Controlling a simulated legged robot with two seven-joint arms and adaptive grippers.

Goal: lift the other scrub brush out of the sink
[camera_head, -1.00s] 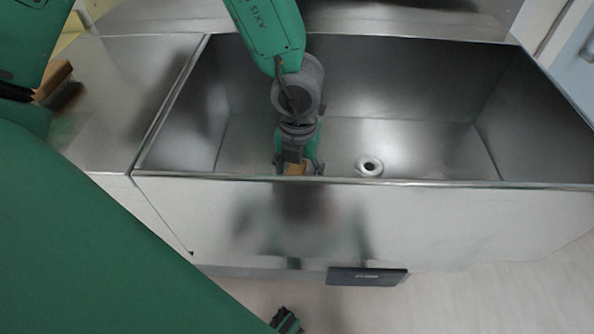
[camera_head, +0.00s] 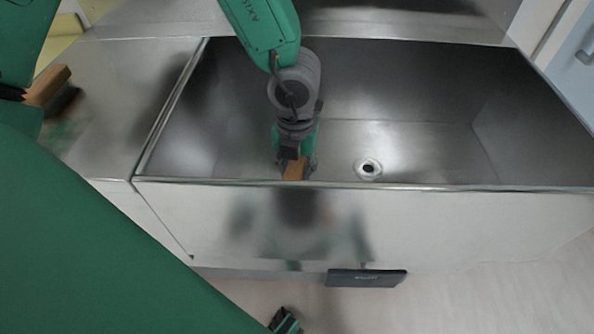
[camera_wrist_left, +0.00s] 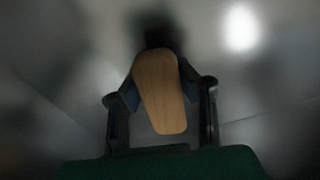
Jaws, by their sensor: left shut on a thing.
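My left gripper (camera_head: 296,163) reaches down into the metal sink (camera_head: 400,188), close to its front wall. It is shut on a scrub brush (camera_head: 294,171) with a light wooden back. In the left wrist view the brush (camera_wrist_left: 160,92) sits between the two fingers of the left gripper (camera_wrist_left: 160,108), with a dark, blurred part at its far end. The front rim hides the lower part of the brush in the head view. Another scrub brush (camera_head: 48,85), wooden with dark bristles, is on the left counter. My right gripper is not clearly seen.
The steel counter (camera_head: 120,85) lies left of the sink. A round drain (camera_head: 368,168) is in the sink floor, right of the gripper. The rest of the basin is empty. A dark pedal (camera_head: 366,278) juts out below the sink front.

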